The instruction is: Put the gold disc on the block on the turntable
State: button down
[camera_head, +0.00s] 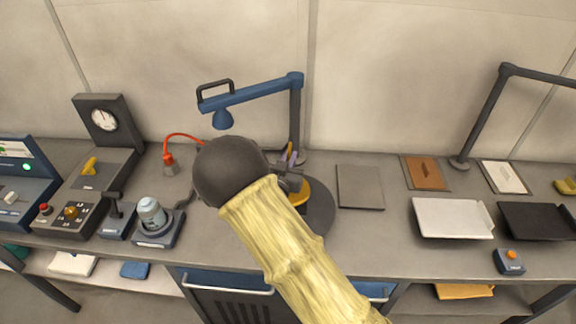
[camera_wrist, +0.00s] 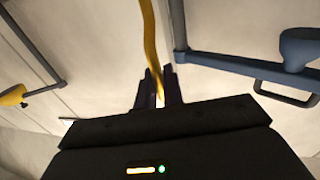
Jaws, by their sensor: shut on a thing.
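My gripper (camera_head: 289,160) is above the middle of the bench, partly hidden by my own wrist in the head view. In the wrist view my gripper (camera_wrist: 158,90) has its two dark purple fingers closed on a thin yellow strip, the gold disc (camera_wrist: 151,38) seen nearly edge-on. In the head view part of the gold disc (camera_head: 301,191) shows below the fingers, tilted up on edge. A dark round plate, which looks like the turntable (camera_head: 323,211), lies under and just right of it, partly covered by my arm. I cannot make out the block.
A blue lamp arm (camera_head: 250,94) on a post stands close behind my gripper. A grey square plate (camera_head: 360,188) lies to the right, then a white tray (camera_head: 452,217) and a black tray (camera_head: 538,221). A jar device (camera_head: 152,215) and a dial gauge (camera_head: 105,119) stand left.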

notch_tip(320, 180, down, 2)
jog(key=shift+f+p, duration=0.1)
jog(key=shift+p, duration=0.2)
jog(key=shift+f, duration=0.35)
jog(key=shift+s+f, duration=0.1)
jog(key=shift+f, duration=0.1)
jog(key=c, duration=1.5)
grip_release()
jog(key=shift+r, duration=0.1)
jog(key=shift+r, duration=0.15)
jog(key=b+v, duration=0.4)
jog(key=v, duration=0.8)
jog(key=shift+b, duration=0.4)
